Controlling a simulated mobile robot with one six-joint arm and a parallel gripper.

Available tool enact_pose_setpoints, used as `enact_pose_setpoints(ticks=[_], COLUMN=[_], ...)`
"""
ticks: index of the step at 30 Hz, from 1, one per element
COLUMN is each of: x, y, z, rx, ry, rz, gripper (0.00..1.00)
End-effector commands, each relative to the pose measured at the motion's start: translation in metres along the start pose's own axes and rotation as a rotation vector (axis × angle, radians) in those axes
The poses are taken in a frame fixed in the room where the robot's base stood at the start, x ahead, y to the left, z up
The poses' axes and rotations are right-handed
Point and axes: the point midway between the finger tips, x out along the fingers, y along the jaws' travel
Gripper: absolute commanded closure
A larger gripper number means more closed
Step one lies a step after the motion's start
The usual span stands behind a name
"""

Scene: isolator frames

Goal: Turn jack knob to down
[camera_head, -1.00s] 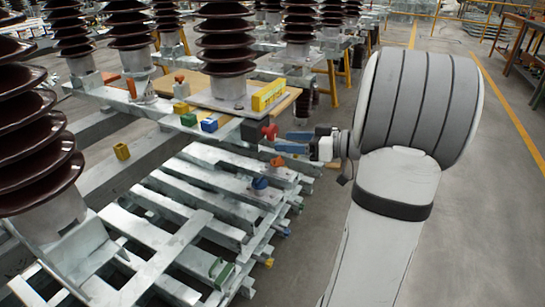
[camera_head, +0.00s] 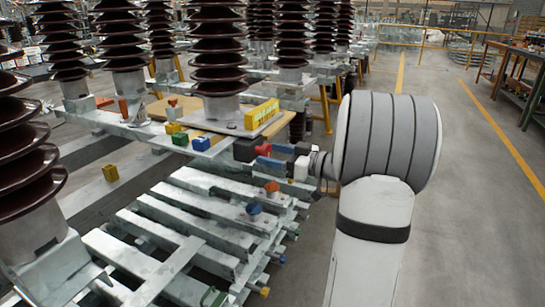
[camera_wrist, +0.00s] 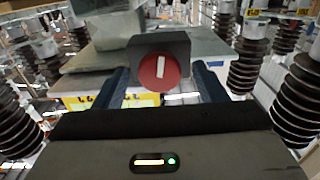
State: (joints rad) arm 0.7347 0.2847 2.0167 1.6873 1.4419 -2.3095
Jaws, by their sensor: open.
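The jack knob is a round red dial with a white bar across its face, on the front of a dark grey box. It shows in the wrist view (camera_wrist: 152,82), where the bar stands close to upright, and in the head view (camera_head: 263,149). The dark box (camera_wrist: 180,47) sits at the end of the bench beam. My gripper (camera_head: 274,156) is open, its blue fingers pointing at the knob. In the wrist view, the fingers stand on either side of the knob. Whether they touch it I cannot tell.
A yellow box (camera_head: 262,113) stands on the board behind the knob. Green (camera_head: 180,138) and blue (camera_head: 201,144) blocks sit on the beam to the left. A metal pallet-like frame (camera_head: 150,265) lies below. Brown ribbed insulators (camera_head: 217,45) rise behind.

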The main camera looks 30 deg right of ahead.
Motion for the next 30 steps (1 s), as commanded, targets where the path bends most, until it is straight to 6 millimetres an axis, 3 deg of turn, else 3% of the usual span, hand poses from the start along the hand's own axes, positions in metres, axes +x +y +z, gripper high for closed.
enact_pose_setpoints(ticks=[5, 20, 21, 30], x=[0.000, -0.001, 0.007, -0.001], y=[0.000, 0.000, -0.010, -0.002], z=[0.000, 0.000, 0.000, 0.002], rx=[0.000, 0.001, 0.002, 0.043], ry=[0.000, 0.000, 0.000, -0.001], rz=[0.000, 0.000, -0.005, -0.004], gripper=[0.37, 0.78, 0.80, 0.80])
